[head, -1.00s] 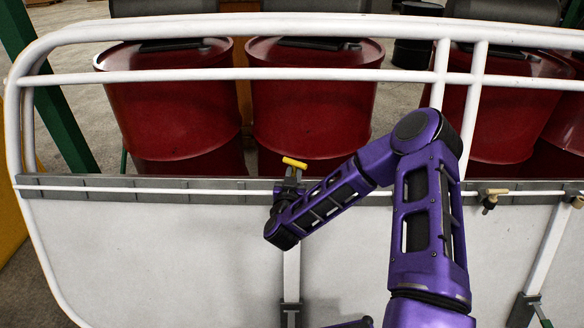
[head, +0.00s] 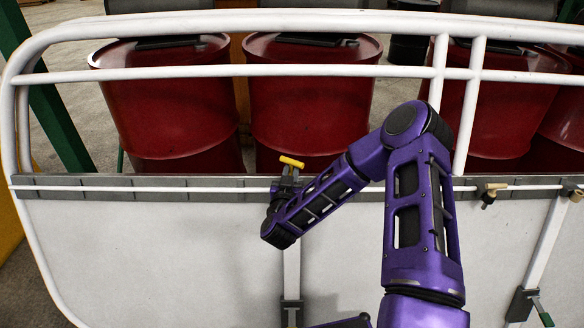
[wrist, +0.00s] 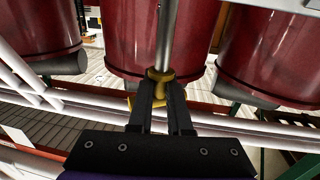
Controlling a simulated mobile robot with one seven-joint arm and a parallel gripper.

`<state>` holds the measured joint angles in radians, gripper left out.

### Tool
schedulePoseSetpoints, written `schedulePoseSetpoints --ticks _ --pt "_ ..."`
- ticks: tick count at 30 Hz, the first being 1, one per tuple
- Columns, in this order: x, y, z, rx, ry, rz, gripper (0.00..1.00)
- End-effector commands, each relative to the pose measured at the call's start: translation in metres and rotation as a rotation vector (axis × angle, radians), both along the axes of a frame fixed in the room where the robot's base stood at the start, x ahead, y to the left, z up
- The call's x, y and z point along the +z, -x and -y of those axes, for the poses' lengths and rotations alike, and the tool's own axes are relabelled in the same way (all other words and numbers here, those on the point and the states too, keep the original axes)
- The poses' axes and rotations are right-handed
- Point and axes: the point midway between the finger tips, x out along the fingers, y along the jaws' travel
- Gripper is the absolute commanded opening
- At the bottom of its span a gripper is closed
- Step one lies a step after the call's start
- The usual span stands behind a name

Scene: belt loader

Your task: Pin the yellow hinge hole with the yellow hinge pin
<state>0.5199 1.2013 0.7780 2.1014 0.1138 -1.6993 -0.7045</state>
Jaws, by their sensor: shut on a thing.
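The yellow hinge pin has a yellow T-shaped handle (head: 292,162) in the head view, just above the white panel's top edge. My gripper (head: 287,178) is shut on the pin. In the wrist view, my gripper (wrist: 160,95) has its fingers closed at the pin's yellow part (wrist: 158,74), and a grey metal shaft (wrist: 165,38) runs away from it. A small yellow piece also shows behind the fingers; I cannot tell what it belongs to. I cannot make out the yellow hinge hole in either view.
The white panel (head: 150,250) has a grey hinge strip (head: 130,186) along its top. A white rail (head: 330,71) crosses above it. Red drums (head: 310,105) stand behind. A brass-coloured fitting (head: 490,191) sits on the strip at the right.

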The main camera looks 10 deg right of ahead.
Motion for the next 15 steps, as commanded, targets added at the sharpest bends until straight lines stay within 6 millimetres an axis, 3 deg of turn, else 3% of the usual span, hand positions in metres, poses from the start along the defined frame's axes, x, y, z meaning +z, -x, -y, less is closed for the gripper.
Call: schedulePoseSetpoints --ticks 15 --pt "-0.049 0.000 0.000 0.000 0.000 0.002 0.00"
